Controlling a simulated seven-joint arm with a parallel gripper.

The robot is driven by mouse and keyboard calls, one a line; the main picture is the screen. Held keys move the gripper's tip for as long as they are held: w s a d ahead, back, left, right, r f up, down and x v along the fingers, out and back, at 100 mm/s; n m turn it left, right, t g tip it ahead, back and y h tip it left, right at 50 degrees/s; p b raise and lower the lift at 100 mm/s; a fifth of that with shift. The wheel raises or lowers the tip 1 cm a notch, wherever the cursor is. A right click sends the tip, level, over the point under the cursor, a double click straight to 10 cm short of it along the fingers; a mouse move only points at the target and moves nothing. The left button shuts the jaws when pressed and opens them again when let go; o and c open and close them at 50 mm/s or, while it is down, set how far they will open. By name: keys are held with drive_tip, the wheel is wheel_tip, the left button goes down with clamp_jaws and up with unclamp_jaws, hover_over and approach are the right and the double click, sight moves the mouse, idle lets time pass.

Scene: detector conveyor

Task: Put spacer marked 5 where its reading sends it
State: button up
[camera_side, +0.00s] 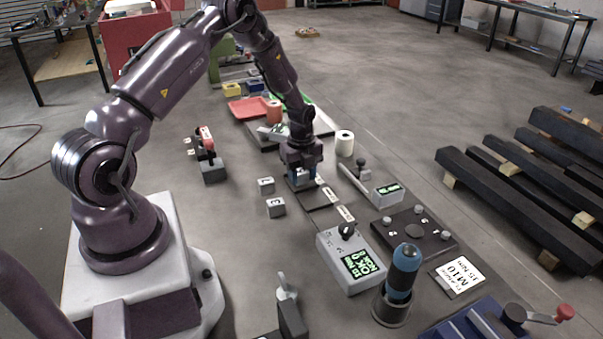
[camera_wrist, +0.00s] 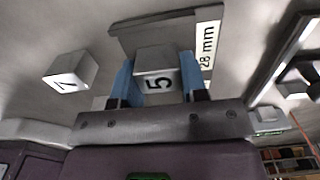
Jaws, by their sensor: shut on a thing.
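The spacer marked 5 (camera_wrist: 158,80) is a pale grey block between the two blue fingers of my gripper (camera_wrist: 160,88) in the wrist view. My gripper (camera_side: 302,182) is shut on it. In the side view the fingers are low over the far end of a dark labelled strip (camera_side: 318,197); they largely hide the spacer there. I cannot tell whether it touches the strip. In the wrist view a dark plate (camera_wrist: 128,40) with a "28 mm" label (camera_wrist: 207,50) lies just beyond the spacer. A measuring gauge with a green display (camera_side: 388,193) stands to the right, its reading too small to read.
Two other pale spacers (camera_side: 276,207) stand left of the strips; one (camera_wrist: 70,72) shows in the wrist view. A grey box with a green screen (camera_side: 350,258), a blue tool (camera_side: 404,268) in a holder and a bolted plate (camera_side: 432,240) stand nearer the camera. A red tray (camera_side: 247,107) lies behind.

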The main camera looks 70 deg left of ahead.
drive_tip(key=o, duration=1)
drive_tip(key=shift+f, duration=0.1)
wheel_tip(320, 180, up, 12)
wheel_tip(320, 180, up, 9)
drive_tip(key=n+t, duration=0.1)
drive_tip(key=n, duration=0.2)
hover_over(301, 172)
drive_tip(key=d, duration=0.5)
drive_tip(key=s+d+r+n+t+y, duration=0.1)
drive_tip(key=s+d+r+n, duration=0.25)
drive_tip(key=d+r, duration=0.25)
drive_tip(key=s+d+r+n+t, duration=0.1)
drive_tip(key=s+d+r+n, duration=0.1)
drive_tip(key=s, duration=0.3)
drive_tip(key=s+d+r+n+t, duration=0.1)
drive_tip(key=s+d+r+n, duration=0.1)
drive_tip(key=s+d+n, duration=0.3)
drive_tip(key=s+d+r+n+t+h, duration=0.1)
drive_tip(key=s+d+r+n, duration=0.2)
drive_tip(key=s+d+n, duration=0.1)
drive_tip(key=shift+s+n+t, duration=0.25)
drive_tip(key=shift+s+t, duration=0.05)
drive_tip(key=shift+s, duration=0.25)
drive_tip(key=shift+r, duration=0.1)
